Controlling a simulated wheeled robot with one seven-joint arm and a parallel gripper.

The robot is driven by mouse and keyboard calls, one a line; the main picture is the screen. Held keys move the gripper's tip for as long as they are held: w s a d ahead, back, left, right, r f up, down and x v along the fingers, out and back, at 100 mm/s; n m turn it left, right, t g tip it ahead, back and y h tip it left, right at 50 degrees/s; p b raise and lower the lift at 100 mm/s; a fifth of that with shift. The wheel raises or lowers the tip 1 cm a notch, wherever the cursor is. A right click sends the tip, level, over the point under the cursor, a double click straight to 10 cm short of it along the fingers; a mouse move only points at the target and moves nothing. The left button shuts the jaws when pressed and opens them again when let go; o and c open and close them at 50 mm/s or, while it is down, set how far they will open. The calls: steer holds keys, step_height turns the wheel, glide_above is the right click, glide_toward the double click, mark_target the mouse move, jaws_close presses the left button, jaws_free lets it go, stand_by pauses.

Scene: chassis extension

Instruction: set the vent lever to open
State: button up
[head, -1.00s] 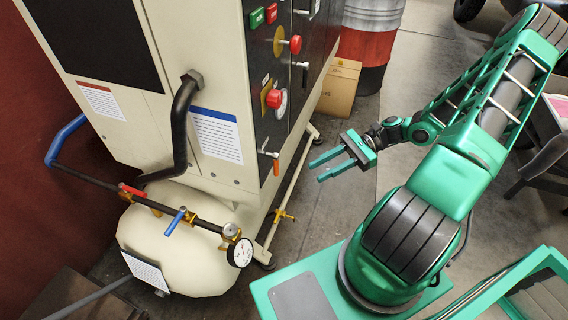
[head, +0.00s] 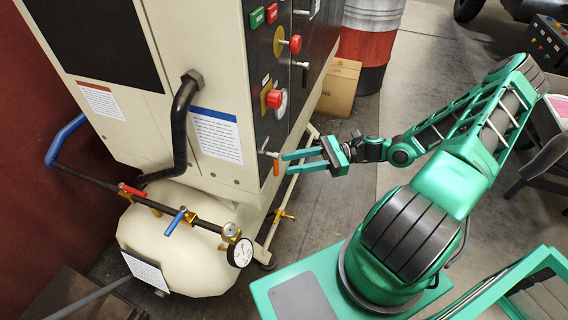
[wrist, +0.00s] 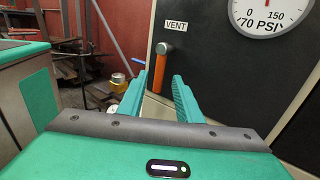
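The vent lever is an orange handle (wrist: 159,73) hanging straight down from a metal pivot, under a white VENT label (wrist: 176,26) on a dark panel in the wrist view. In the head view the orange lever (head: 276,167) shows low on the machine's panel side. My gripper (head: 283,163) is open, its green fingers pointing left close to the lever. In the wrist view my gripper (wrist: 158,95) shows the lever ahead, between and just beyond the fingertips. Whether a finger touches it I cannot tell.
A pressure gauge (wrist: 269,12) sits right of the lever. Red knobs (head: 274,99) and a small lever (head: 301,66) are above on the machine. A cardboard box (head: 340,88) and a drum (head: 370,45) stand behind.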

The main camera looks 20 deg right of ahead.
mark_target(276, 165)
steer(key=shift+w+a, duration=0.15)
steer(key=shift+a, duration=0.6)
steer(key=shift+w+a, duration=0.15)
steer(key=shift+a, duration=0.55)
